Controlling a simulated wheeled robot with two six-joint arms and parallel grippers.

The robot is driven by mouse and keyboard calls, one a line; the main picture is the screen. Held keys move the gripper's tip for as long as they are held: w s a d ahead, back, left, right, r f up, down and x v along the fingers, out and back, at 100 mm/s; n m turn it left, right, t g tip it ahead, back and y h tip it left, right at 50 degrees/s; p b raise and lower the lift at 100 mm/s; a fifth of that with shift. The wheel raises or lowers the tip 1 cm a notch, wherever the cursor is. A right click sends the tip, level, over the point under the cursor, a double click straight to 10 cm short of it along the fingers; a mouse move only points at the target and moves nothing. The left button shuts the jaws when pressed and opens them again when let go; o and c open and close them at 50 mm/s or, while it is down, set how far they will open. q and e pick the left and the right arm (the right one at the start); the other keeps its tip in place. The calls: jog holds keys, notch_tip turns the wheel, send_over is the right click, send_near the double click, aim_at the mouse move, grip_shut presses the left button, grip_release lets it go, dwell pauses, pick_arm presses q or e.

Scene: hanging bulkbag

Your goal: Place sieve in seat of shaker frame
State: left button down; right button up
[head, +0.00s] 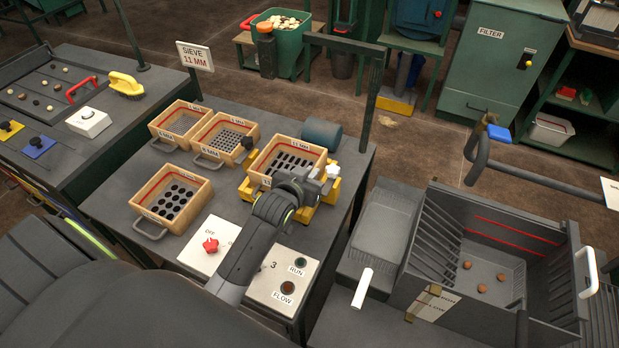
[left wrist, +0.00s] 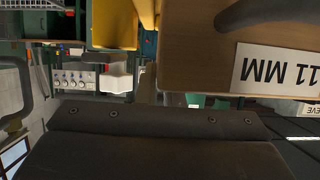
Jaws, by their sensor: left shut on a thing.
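The 11 mm sieve (head: 268,160), a wooden box with a slotted dark mesh, is on or just above the yellow shaker frame (head: 331,192). I cannot tell whether it sits fully in the seat. My left gripper (head: 306,184) is at the sieve's near right side, shut on the sieve; its fingertips are partly hidden. In the left wrist view the sieve's wooden wall (left wrist: 205,40) fills the upper right, with its "11 MM" label and a dark curved handle. My right gripper is not in view.
Three other sieves (head: 174,197) stand to the left on the bench. A sign (head: 195,56) reads "SIEVE 11 MM". A dark post (head: 372,100) and blue-grey cylinder (head: 321,133) stand behind.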

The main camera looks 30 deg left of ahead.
pick_arm(q)
jog(key=shift+f, duration=1)
jog(key=c, duration=1.6)
grip_release()
jog(key=shift+f, duration=0.1)
jog(key=shift+c, duration=0.2)
jog(key=shift+o, duration=0.4)
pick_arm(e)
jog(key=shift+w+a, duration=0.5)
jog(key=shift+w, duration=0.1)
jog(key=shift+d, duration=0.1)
pick_arm(q)
jog(key=shift+s+r, duration=0.25)
jog(key=shift+s, duration=0.3)
jog(key=b+v, duration=0.1)
jog(key=v, duration=1)
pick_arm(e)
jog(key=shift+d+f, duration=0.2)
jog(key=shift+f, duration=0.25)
